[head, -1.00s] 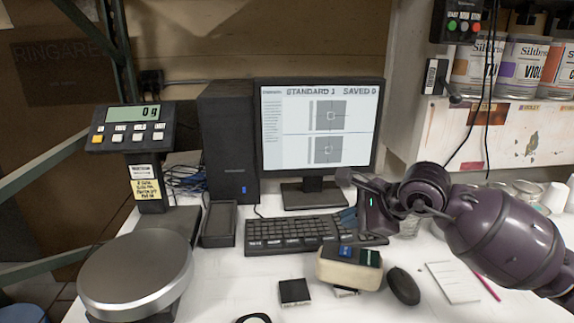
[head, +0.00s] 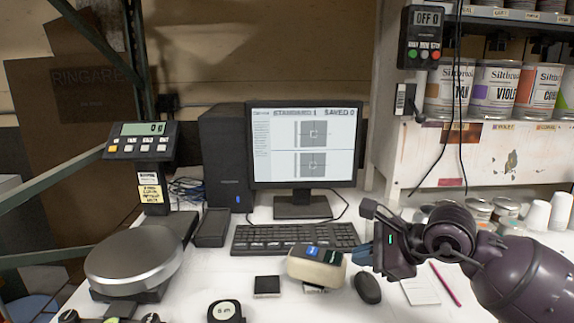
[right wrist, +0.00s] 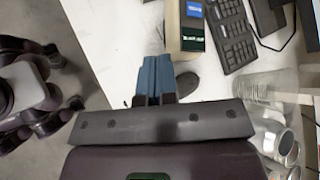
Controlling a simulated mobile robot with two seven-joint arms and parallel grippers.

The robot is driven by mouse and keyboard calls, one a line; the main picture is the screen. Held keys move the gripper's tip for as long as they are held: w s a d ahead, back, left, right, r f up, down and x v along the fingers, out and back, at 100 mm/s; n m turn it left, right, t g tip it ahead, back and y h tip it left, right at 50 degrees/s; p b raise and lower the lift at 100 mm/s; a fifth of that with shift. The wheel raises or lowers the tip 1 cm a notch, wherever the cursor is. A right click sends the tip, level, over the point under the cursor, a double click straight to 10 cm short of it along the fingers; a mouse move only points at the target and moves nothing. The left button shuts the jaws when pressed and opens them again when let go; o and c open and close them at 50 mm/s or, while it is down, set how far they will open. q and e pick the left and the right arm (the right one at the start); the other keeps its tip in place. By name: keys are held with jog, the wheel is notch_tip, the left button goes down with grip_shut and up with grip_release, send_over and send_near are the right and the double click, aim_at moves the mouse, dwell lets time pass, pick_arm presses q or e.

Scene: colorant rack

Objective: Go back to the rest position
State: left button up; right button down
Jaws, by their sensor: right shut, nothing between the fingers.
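My right gripper (head: 366,256) is in the head view, right of the middle, above the table beside the beige handheld device. Its blue fingers are together with nothing between them, and they also show shut in the right wrist view (right wrist: 153,80). The purple right arm comes in from the right edge. My left gripper cannot be made out in either view. Small dark parts at the bottom left edge of the head view are too cut off to identify.
Near the right gripper are the keyboard (head: 292,238), the beige device (head: 316,270), the mouse (head: 367,288) and a notepad (head: 420,290). A scale (head: 133,262) is at left, a monitor (head: 304,146) behind.

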jog(key=s+a+r+m+t+y, duration=0.3)
jog(key=s+a+r+m+y, duration=0.15)
jog(key=s+m+y, duration=0.4)
jog(key=s+d+f+m+t+h, duration=0.1)
jog(key=d+f+m+t+h, duration=0.25)
jog(key=d+m+h, duration=0.6)
jog(key=d+f+m+t+h, duration=0.2)
jog(key=f+m+h, duration=0.2)
jog(key=m, duration=1)
jog(key=s+d+f+m+t+h, duration=0.15)
jog(key=d+f+m+h, duration=0.4)
jog(key=m, duration=0.65)
jog(key=s+f+m+g+y, duration=0.1)
jog(key=s+f+m+g, duration=0.4)
jog(key=s+f+g, duration=0.45)
jog(key=s+f+m+g, duration=0.4)
jog(key=s+f, duration=0.2)
jog(key=s, duration=0.6)
pick_arm(q)
jog(key=shift+w+a+f, duration=0.1)
jog(key=shift+w+a, duration=0.1)
jog(key=shift+w, duration=0.1)
pick_arm(e)
jog(key=w+f+t, duration=0.8)
jog(key=f, duration=0.2)
jog(key=shift+f+n+t+y, duration=0.15)
jog(key=shift+n+t+y, duration=0.2)
jog(key=shift+y, duration=0.1)
